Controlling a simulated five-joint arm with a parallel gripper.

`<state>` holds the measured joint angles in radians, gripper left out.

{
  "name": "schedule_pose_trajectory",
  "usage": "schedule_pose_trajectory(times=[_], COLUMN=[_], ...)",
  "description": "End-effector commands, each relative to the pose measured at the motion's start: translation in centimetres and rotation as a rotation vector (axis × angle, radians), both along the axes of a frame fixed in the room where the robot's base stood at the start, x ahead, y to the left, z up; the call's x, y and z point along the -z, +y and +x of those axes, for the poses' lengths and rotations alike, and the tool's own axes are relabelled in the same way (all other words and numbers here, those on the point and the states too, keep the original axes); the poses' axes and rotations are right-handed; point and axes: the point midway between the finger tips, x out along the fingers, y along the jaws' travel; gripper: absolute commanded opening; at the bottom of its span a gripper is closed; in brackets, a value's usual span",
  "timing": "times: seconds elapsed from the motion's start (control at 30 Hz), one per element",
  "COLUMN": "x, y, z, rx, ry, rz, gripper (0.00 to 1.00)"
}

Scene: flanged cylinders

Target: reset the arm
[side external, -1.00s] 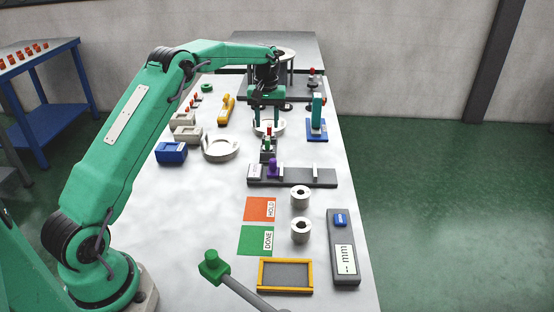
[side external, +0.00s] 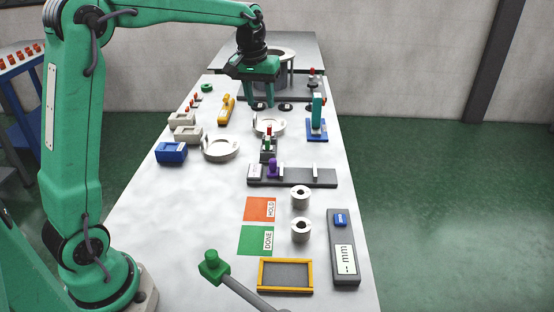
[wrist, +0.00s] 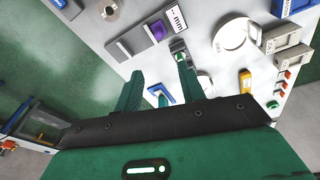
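My gripper (side external: 262,100) hangs above the far part of the white table (side external: 190,225) in the side view, raised clear of the things on it. In the wrist view the two green fingers of my gripper (wrist: 158,86) stand apart with nothing held between them. Two grey flanged cylinders (side external: 300,197) (side external: 300,230) stand on the table beside the orange HOLD mat (side external: 258,209) and green DONE mat (side external: 254,241), far from my gripper.
A grey gauge rail with a purple slider (side external: 273,168) lies mid-table. White round fixtures (side external: 221,149), a blue block (side external: 171,153) and a blue-based teal stand (side external: 317,130) are around it. A yellow-framed tray (side external: 285,261) and grey mm readout (side external: 344,260) are at the front. The front left is clear.

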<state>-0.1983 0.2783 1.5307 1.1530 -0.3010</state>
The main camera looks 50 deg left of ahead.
Motion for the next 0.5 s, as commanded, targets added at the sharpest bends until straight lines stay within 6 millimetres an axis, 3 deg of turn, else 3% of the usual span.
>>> schedule_pose_trajectory(times=[0.2,0.5], x=[-2.2,-3.6], y=[-2.3,-5.0], z=[-4.1,-10.0], rx=[0.079,0.185], ry=[-0.049,-0.114], rz=[0.018,0.045], gripper=[0.4,0.4])
